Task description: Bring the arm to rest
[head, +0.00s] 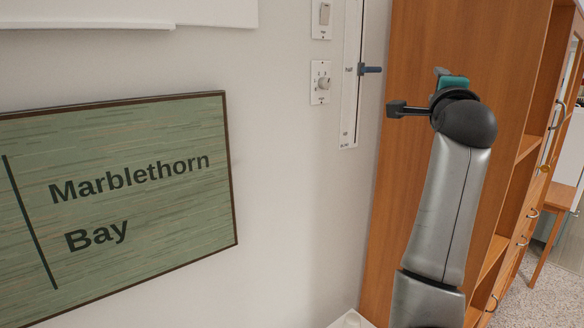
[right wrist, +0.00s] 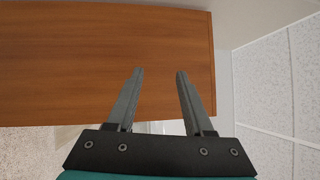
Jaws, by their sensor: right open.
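My right arm rises on the right of the head view, in front of a wooden cabinet. My right gripper (head: 442,74) is at its top end, mostly hidden behind the dark wrist, with a bit of teal showing. In the right wrist view the gripper (right wrist: 159,72) has its two grey fingers apart, with nothing between them. A broad wooden panel (right wrist: 80,60) lies beyond the fingertips; I cannot tell the gap. My left gripper is not in view.
The wooden cabinet (head: 430,45) has open shelves and drawers on its right. A green "Marblethorn Bay" sign (head: 150,240) hangs at left.

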